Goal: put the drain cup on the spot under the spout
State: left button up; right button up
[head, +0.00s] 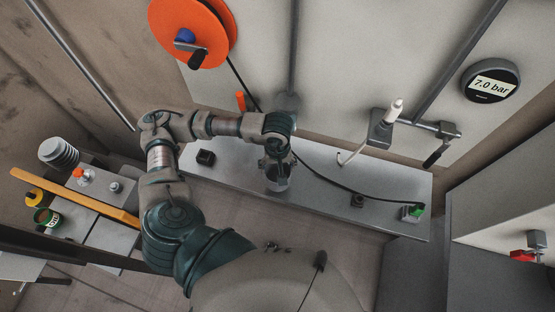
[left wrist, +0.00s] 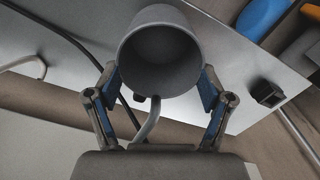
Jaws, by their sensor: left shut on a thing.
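My left gripper (head: 276,163) is shut on a grey drain cup (head: 279,183), held over the middle of the grey bench. In the left wrist view the cup (left wrist: 160,48) sits between the two fingers (left wrist: 160,88), and its round mouth and dark interior show. A thin white curved tube (head: 350,156), which looks like the spout, comes down from a valve on the wall pipe, to the right of the cup. It seems to show at the left wrist view's left edge (left wrist: 25,66). I cannot make out a marked spot under it. My right gripper is not in view.
Small black blocks stand at the bench's left (head: 206,158) and front right (head: 357,201). A gauge (head: 491,81) hangs on the wall.

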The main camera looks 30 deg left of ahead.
pick_arm(q)
jog(key=w+a, duration=0.2)
jog(key=w, duration=0.1)
jog(key=shift+w+a+f+p, duration=0.2)
jog(key=shift+w+p, duration=0.1)
jog(key=shift+p, duration=0.05)
notch_tip(320, 180, down, 4)
jog(key=shift+r+p, duration=0.2)
jog(key=shift+p, duration=0.3)
jog(key=shift+d, duration=0.1)
jog(key=o, duration=1.2)
jog(key=shift+f, duration=0.15)
jog(key=o, duration=0.3)
